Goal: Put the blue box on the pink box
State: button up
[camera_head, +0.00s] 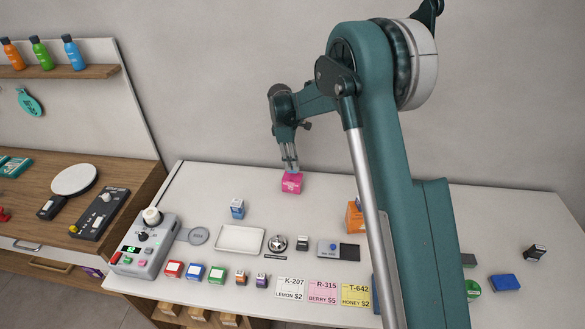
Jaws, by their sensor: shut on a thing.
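A small pink box (291,184) is at the back middle of the white counter, directly under my gripper (290,169). My gripper points down and its fingers are shut on the top of the pink box. Whether the box rests on the counter or is slightly above it is hard to tell. A small blue box with a white face (237,209) stands upright on the counter to the left and nearer, apart from the gripper. A flat blue block (504,283) lies at the far right.
An orange box (355,217) is partly hidden behind my arm. A white tray (240,240), a silver bell (277,243), a grey console (146,245) and price cards (324,292) fill the front. The counter around the pink box is clear. A wall stands behind.

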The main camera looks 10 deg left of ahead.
jog(key=shift+f, duration=0.1)
jog(key=shift+f, duration=1.75)
jog(key=shift+f, duration=0.15)
jog(key=o, duration=1)
jog(key=shift+c, duration=0.2)
jog(key=shift+r, duration=0.2)
jog(key=r, duration=0.4)
jog(key=a+r, duration=0.1)
jog(key=r, duration=0.6)
jog(key=shift+a+r, duration=0.4)
